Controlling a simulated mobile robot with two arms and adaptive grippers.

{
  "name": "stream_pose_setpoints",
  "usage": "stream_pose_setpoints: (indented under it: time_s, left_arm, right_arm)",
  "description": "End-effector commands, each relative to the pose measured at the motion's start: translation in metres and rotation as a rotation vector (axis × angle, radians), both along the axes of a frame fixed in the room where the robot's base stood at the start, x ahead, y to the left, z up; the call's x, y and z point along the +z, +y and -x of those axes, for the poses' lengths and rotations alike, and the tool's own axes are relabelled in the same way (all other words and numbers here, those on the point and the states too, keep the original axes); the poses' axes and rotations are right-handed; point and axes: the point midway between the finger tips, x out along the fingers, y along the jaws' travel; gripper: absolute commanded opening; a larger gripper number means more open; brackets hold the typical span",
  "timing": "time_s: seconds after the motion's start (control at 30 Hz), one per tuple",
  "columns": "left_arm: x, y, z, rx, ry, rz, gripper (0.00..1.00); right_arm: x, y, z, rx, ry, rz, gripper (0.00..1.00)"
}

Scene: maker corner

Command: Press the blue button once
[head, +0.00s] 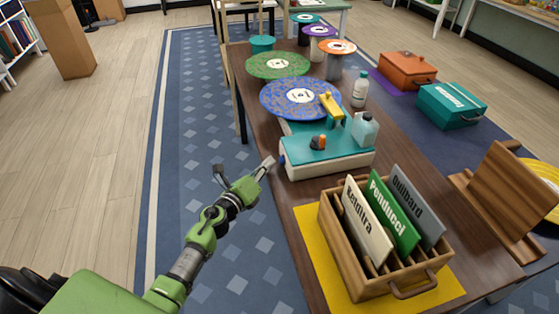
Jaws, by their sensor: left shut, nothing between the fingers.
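A machine with a teal top and a cream base (330,166) stands on the long brown table, near its left edge. A small blue piece (282,159) on the left end of the machine looks like the blue button; it is too small to tell whether it is pressed in. An orange and black knob (318,142) and a yellow lever (331,107) are on top of the machine. My left gripper (267,165) is shut and empty, just left of the blue piece; I cannot tell whether they touch. My right gripper is not in view.
A wooden box of labelled boards (336,259) stands on a yellow mat (310,224) in front. A light blue jug (364,130) and a white bottle (360,90) stand beside the machine. Blue (285,101) and green (260,66) discs lie behind. Floor left of the table is clear.

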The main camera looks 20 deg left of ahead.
Motion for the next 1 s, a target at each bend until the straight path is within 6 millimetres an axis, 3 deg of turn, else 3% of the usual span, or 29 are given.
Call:
stream_pose_setpoints:
  time_s: [1.0]
  left_arm:
    - [0.0003,-0.008,-0.0061,0.0,0.0,0.0,0.0]
  right_arm:
    - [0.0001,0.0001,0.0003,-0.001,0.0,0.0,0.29]
